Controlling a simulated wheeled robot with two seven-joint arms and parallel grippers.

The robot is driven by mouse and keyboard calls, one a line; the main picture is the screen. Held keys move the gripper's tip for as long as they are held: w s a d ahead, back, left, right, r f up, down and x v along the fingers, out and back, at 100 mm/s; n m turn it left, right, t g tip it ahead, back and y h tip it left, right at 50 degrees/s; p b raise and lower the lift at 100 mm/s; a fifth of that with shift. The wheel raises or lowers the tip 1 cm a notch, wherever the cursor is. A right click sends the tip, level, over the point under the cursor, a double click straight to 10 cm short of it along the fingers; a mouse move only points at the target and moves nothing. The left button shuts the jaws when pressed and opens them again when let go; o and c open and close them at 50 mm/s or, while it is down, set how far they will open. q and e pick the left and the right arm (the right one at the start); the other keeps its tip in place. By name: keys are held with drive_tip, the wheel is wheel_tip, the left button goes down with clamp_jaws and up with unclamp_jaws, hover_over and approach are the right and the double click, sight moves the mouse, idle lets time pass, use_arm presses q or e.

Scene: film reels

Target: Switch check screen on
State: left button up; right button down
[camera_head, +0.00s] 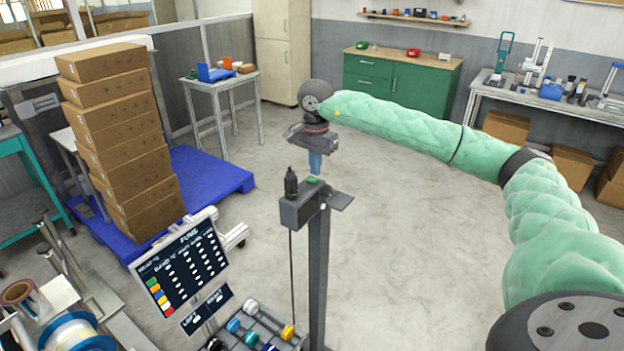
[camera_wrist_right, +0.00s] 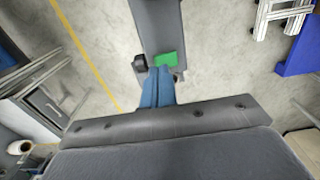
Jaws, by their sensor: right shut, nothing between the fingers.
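A dark grey box on a tall post (camera_head: 318,265) stands in front of me in the head view. A green patch (camera_head: 313,181) lies on its top face and also shows in the right wrist view (camera_wrist_right: 166,59). A black knob-like part (camera_head: 291,182) rises from the box's left side. My right gripper (camera_head: 315,170) points down with its blue fingers shut and empty. Its tips appear just above or at the green patch; I cannot tell whether they touch. A dark board with text and coloured squares (camera_head: 183,269) stands left of the post. My left gripper is out of view.
A rack with several coloured reels (camera_head: 262,326) stands below the board. Stacked cartons (camera_head: 120,145) rest on a blue pallet (camera_head: 212,172) at left. A green cabinet (camera_head: 424,92) and a workbench (camera_head: 540,98) stand at the back. The floor right of the post is clear.

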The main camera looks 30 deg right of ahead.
sight(315, 179)
drive_tip(key=shift+f+b, duration=0.75)
drive_tip(key=shift+f, duration=0.25)
idle(1.1)
drive_tip(key=shift+r, duration=0.15)
drive_tip(key=shift+r+p, duration=0.85)
drive_tip(key=shift+r, duration=2.55)
